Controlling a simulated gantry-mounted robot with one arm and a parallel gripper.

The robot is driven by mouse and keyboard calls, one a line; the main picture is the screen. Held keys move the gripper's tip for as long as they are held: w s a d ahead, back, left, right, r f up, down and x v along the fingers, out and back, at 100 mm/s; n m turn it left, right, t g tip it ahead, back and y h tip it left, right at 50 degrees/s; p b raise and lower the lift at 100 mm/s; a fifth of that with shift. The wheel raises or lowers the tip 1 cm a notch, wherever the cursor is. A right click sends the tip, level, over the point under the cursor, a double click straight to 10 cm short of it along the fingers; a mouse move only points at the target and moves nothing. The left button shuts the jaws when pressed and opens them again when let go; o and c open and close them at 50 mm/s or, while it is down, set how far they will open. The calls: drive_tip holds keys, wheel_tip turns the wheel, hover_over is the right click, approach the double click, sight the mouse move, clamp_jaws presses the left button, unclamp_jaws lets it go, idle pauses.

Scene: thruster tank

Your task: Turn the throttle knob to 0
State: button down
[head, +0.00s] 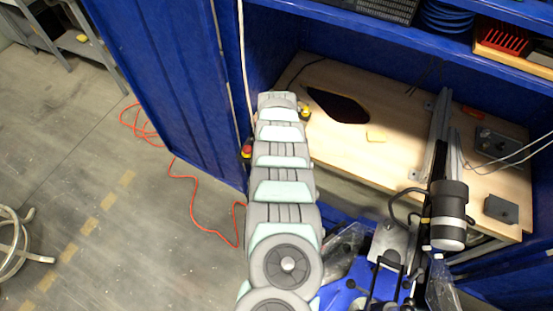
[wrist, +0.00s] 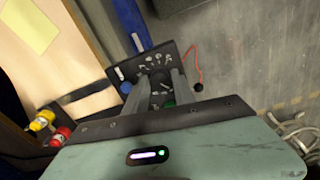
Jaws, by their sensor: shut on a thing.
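The dark control panel (wrist: 187,62) with white dial markings shows in the wrist view, just beyond my gripper. My gripper (wrist: 158,78) reaches to the panel with its two grey fingers shut around the throttle knob at the dial. The fingers hide most of the knob. Its pointer and the setting it stands at cannot be read. A small green part (wrist: 168,104) shows between the fingers. In the head view my arm covers the panel, the knob and the fingertips.
A yellow knob (wrist: 42,120) and a red knob (wrist: 60,138) are at lower left. A blue cabinet wall (head: 170,80) stands left; an orange cable (head: 190,180) lies on the floor.

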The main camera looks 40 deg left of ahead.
drive_tip(key=shift+f+n+b, duration=0.1)
drive_tip(key=shift+n+b, duration=0.3)
drive_tip(key=shift+n, duration=0.4)
drive_tip(key=c, duration=1)
unclamp_jaws()
drive_tip(key=shift+c, duration=0.2)
wheel_tip(320, 180, up, 11)
drive_tip(key=p, duration=0.1)
drive_tip(key=shift+p, duration=0.35)
